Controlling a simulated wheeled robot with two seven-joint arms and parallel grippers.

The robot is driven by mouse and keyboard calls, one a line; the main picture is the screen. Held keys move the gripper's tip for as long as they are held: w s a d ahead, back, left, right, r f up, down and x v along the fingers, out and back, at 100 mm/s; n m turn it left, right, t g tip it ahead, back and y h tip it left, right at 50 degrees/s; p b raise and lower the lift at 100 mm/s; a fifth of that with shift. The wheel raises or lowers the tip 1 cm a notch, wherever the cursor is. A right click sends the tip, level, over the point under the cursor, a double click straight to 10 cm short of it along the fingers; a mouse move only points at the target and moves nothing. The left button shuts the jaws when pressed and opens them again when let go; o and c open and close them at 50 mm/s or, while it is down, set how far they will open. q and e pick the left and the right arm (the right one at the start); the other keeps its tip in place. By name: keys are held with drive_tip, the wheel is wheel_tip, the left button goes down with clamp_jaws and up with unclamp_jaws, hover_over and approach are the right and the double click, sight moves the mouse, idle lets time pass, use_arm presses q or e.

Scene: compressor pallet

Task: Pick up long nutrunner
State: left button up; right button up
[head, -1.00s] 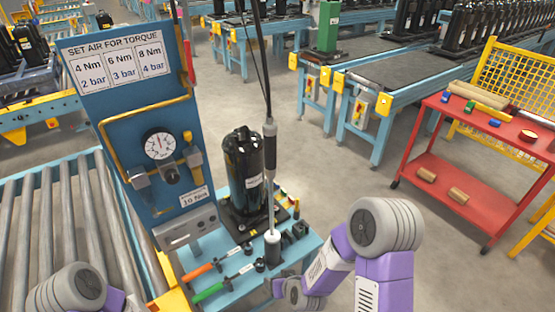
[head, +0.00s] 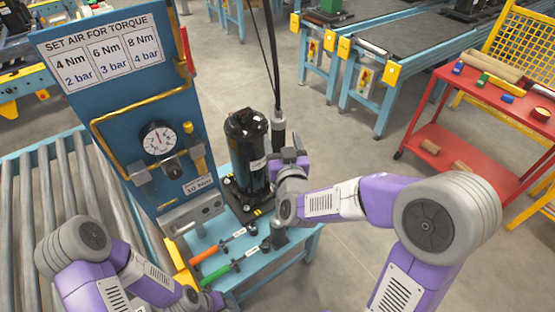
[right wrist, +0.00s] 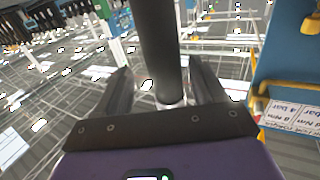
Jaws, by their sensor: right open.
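The long nutrunner (head: 278,125) hangs upright from a cable beside the black compressor (head: 246,150), and its lower part is hidden behind my right gripper. My right gripper (head: 288,158) is at the nutrunner's body, to the right of the compressor. In the right wrist view, the dark nutrunner body (right wrist: 160,45) stands between the two spread fingers of the gripper (right wrist: 162,90). The fingers are open, and I cannot tell whether either one touches it.
The blue bench (head: 262,262) carries an orange-handled tool (head: 206,253) and a green-handled tool (head: 218,273). A blue torque panel (head: 120,120) with a gauge stands left of the compressor. A red cart (head: 450,125) stands at the right, with open floor between.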

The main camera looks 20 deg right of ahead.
drive_tip(key=w, duration=0.4)
drive_tip(key=shift+w+f, duration=0.2)
drive_tip(key=shift+w, duration=0.05)
drive_tip(key=shift+a, duration=0.1)
clamp_jaws()
drive_tip(key=shift+r, duration=0.2)
